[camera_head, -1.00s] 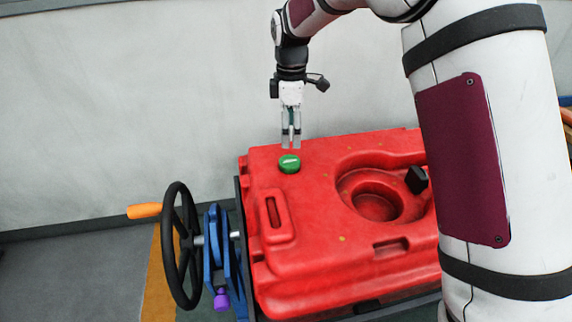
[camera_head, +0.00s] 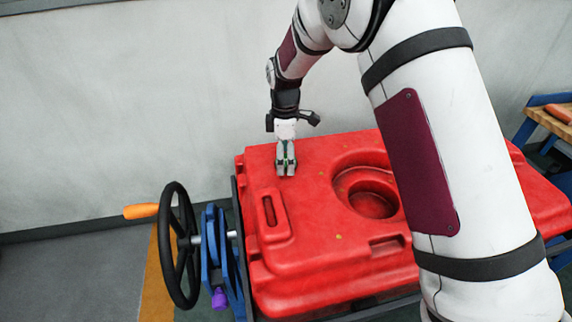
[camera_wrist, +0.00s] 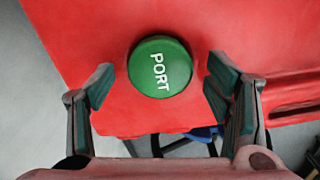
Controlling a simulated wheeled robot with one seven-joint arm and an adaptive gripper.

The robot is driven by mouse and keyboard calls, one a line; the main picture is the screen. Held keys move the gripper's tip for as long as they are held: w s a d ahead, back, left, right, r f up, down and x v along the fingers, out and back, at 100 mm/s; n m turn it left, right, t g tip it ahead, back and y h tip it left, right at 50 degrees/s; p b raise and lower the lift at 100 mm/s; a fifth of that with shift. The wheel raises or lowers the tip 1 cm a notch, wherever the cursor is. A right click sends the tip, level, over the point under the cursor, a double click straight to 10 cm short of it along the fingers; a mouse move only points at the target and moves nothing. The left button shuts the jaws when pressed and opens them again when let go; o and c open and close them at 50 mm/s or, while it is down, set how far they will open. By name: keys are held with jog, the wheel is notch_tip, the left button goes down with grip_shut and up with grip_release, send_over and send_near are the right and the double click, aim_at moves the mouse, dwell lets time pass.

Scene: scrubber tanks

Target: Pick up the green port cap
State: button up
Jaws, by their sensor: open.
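The green port cap (camera_wrist: 160,66) is round and marked "PORT" in white. In the wrist view it sits on the red tank (camera_wrist: 100,30), ahead of my fingers and roughly midway between them. My gripper (camera_wrist: 158,88) is open, with one green-padded finger on each side of the cap's line, and nothing is between the fingertips. In the head view my gripper (camera_head: 286,172) points down just over the tank's back left corner and hides the cap. Whether the fingers touch the cap or tank cannot be told.
The red tank has a round recess (camera_head: 371,200) right of my gripper and a slot handle (camera_head: 270,212) in front. A black handwheel (camera_head: 180,245) with an orange handle (camera_head: 142,211) stands at left. A pale wall (camera_head: 130,110) rises behind. A wooden-topped bench (camera_head: 550,122) is at right.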

jog(key=c, duration=1)
jog(key=shift+r, duration=0.1)
